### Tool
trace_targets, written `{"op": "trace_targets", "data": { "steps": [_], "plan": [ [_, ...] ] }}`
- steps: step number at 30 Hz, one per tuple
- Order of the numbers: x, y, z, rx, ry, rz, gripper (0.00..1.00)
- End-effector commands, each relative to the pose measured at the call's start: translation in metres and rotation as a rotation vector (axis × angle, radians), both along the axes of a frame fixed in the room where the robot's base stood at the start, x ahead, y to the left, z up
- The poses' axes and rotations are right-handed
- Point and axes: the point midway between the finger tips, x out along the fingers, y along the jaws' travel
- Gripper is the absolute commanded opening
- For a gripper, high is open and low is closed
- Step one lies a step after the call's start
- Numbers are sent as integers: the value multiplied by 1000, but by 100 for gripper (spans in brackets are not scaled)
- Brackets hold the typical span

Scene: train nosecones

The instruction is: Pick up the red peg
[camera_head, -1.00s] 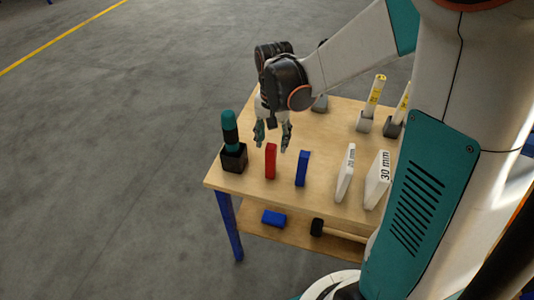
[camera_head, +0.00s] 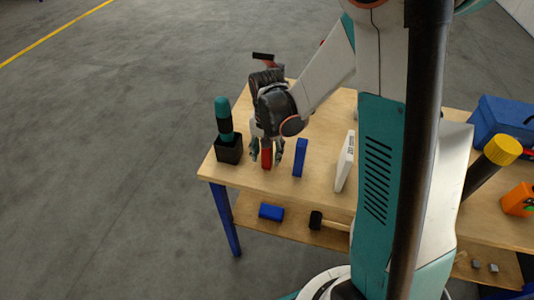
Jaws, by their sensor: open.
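The red peg (camera_head: 267,158) is a small upright block near the left front part of the wooden table (camera_head: 318,171). My gripper (camera_head: 266,157) points down over it, with its two fingers apart, one on each side of the peg. The upper part of the peg is hidden by the gripper. The jaws are open, and I cannot tell whether either finger touches the peg.
A black holder (camera_head: 228,150) with a teal-handled tool (camera_head: 223,118) stands close to the left. A blue peg (camera_head: 300,158) stands close to the right, then a white block (camera_head: 344,162). A blue box (camera_head: 497,124) and yellow-capped object (camera_head: 502,150) are farther right.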

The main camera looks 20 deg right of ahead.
Motion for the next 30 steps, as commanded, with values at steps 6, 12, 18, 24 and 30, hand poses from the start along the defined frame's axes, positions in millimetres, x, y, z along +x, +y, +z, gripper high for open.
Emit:
{"op": "trace_targets", "data": {
  "steps": [6, 12, 18, 24, 30],
  "plan": [
    [0, 0, 1, 0, 0, 0, 35],
    [0, 0, 1, 0, 0, 0, 0],
    [0, 0, 1, 0, 0, 0, 0],
    [0, 0, 6, 0, 0, 0, 0],
    [0, 0, 29, 0, 0, 0, 0]
  ]
}}
